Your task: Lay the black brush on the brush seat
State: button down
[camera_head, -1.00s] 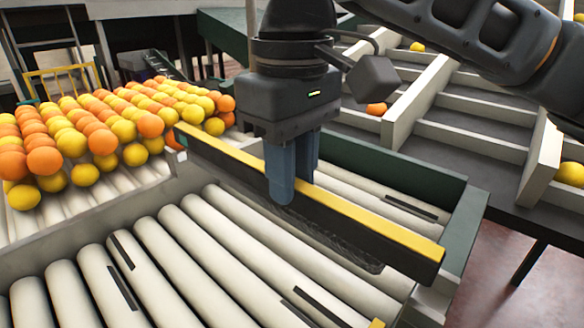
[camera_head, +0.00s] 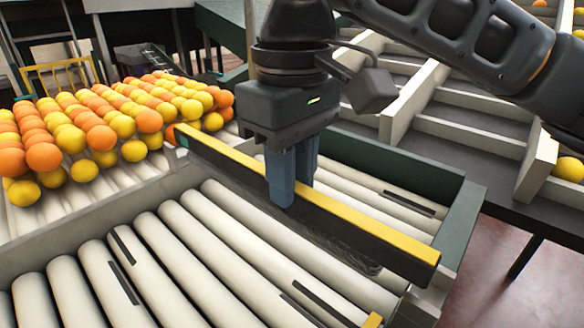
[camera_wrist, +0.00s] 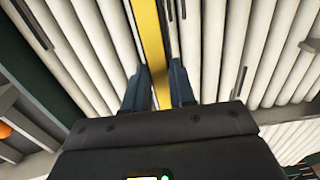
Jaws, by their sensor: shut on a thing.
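The black brush (camera_head: 345,232) is a long dark bar with a yellow top strip and dark bristles below. In the head view it slants over the white rollers, from the oranges at the upper left to the green side frame at the lower right. My gripper (camera_head: 291,190) is shut on the brush near its middle, with blue fingers on either side of it. In the wrist view the yellow strip (camera_wrist: 150,40) runs between the fingertips (camera_wrist: 160,82). The underside is mostly hidden, so I cannot tell whether it touches anything. I cannot clearly make out the brush seat.
Orange and yellow fruit (camera_head: 103,139) is piled on rollers at the left. White rollers (camera_head: 168,262) with several black strips lie beneath the brush. A green side frame (camera_head: 462,215) borders them at right. Grey bins with white dividers (camera_head: 415,90) stand behind at right.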

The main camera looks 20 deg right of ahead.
jog(key=shift+f, duration=0.85)
dwell(0.3)
jog(key=c, duration=0.8)
grip_release()
jog(key=shift+c, duration=0.2)
